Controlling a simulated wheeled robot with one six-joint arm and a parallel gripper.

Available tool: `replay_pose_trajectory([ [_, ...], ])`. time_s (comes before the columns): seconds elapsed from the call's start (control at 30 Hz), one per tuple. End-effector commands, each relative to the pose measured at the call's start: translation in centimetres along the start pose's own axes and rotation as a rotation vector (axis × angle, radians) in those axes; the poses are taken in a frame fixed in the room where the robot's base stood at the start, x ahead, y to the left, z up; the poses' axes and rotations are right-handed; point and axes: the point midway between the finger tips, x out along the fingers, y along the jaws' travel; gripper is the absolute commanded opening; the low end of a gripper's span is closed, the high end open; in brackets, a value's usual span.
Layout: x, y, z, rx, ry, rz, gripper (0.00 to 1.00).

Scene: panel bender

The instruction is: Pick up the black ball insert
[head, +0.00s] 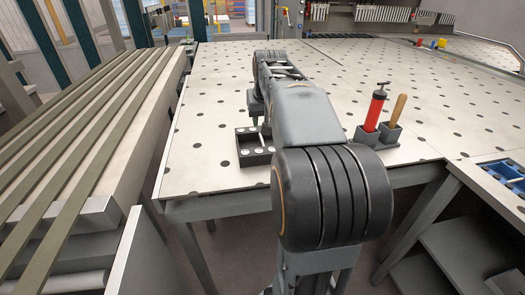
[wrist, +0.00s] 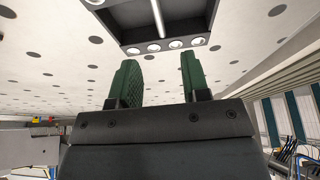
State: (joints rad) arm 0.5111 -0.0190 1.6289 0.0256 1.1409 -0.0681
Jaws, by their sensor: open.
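The black ball insert (head: 257,157) is a dark, box-like piece with pale round balls along its rim. It lies on the perforated table near its front edge in the head view, partly hidden by my arm. In the wrist view the insert (wrist: 187,30) shows at the top, cut off by the frame, with a pale bar across its hollow middle. My gripper (wrist: 157,62) is open, its two green fingers apart with nothing between them. The fingers point toward the insert and appear apart from it. In the head view the gripper is mostly hidden by my arm.
The pale table (head: 215,95) has many dark holes and much free surface. A grey holder (head: 377,137) with a red pump-like tool (head: 375,108) and a wooden-handled tool (head: 398,108) stands to the right. A blue tray (head: 507,172) lies further right. Long slats (head: 95,130) run along the left.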

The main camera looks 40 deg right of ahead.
Motion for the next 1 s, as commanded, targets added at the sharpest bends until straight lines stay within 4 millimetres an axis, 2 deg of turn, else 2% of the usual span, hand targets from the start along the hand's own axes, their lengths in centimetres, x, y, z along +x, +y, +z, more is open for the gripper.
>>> replay_pose_trajectory([
  [0.1,2.4,0.2,0.0,0.003,-0.004,0.001,0.43],
  [0.3,5.5,0.1,0.0,0.002,-0.002,0.0,0.43],
  [0.63,7.6,0.1,0.0,0.001,0.0,0.0,0.43],
  [0.9,11.2,0.2,0.1,0.001,-0.002,0.0,0.43],
  [1.0,11.9,0.2,0.1,0.001,0.0,0.0,0.43],
])
